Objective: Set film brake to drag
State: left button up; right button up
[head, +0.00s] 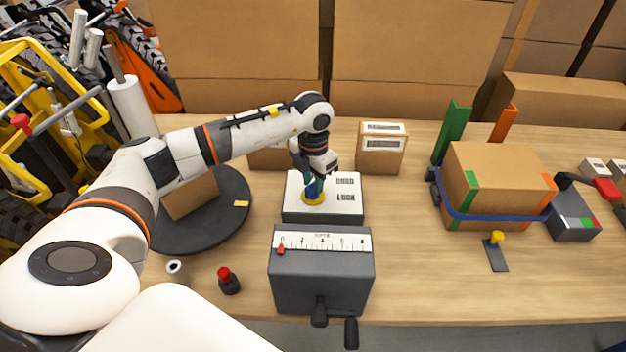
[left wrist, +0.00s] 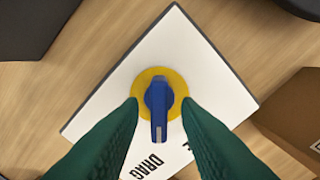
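The film brake is a white-topped box (head: 292,208) with a yellow disc and a blue knob (head: 312,190). Two labels, seemingly DRAG and LOCK, show on its right side in the head view. In the left wrist view the blue knob (left wrist: 158,96) sits on the yellow disc (left wrist: 174,78), and its grey-marked end points down, close to the DRAG label (left wrist: 152,166). Another label there is mostly hidden by the right-hand finger. My left gripper (head: 314,186) is over the knob; its green fingers (left wrist: 160,103) stand on either side with gaps, open. My right gripper is not in view.
A dark box with a scale and crank (head: 322,285) stands just in front of the brake. A red-topped button (head: 228,280) is at front left, a dark turntable (head: 225,220) at left. Cardboard boxes (head: 381,155) stand behind. A strapped carton (head: 495,185) is at right.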

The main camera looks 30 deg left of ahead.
aim_at(313, 184)
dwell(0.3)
pick_arm(q)
notch_tip(313, 184, up, 12)
jog(key=b, duration=0.2)
dwell(0.6)
